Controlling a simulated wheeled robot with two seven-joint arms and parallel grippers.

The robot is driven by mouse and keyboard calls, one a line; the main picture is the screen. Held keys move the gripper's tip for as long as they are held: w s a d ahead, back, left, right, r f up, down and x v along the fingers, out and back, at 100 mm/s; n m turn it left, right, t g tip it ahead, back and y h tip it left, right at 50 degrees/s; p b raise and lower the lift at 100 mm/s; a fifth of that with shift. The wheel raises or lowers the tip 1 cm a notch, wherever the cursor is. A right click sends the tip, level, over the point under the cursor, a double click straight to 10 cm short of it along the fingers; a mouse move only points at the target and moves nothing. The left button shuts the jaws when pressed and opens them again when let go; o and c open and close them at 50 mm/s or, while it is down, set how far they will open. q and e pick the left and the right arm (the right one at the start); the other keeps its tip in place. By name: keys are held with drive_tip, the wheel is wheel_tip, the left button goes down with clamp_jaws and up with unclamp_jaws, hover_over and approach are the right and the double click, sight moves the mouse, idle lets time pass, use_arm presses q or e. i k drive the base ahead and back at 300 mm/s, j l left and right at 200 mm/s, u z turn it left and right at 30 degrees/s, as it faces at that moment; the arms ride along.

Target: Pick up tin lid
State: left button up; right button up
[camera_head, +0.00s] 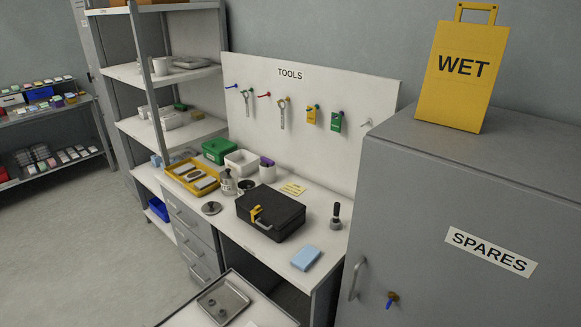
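A round grey disc with a small raised knob in its middle, which looks like the tin lid (211,208), lies flat on the left front part of the white workbench (232,226). It is left of the black case (271,212) and in front of the yellow tray. A small dark round container (247,186), perhaps the tin, stands behind the case; I cannot tell for sure. Neither of my grippers shows in the head view.
A yellow tray (177,169), a metal canister (227,182) and white and green bins stand behind the disc. A metal tray (223,301) lies on a lower surface in front. The grey SPARES cabinet (450,220) bounds the right.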

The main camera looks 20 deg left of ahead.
sight(211, 207)
drive_tip(key=u, duration=0.9)
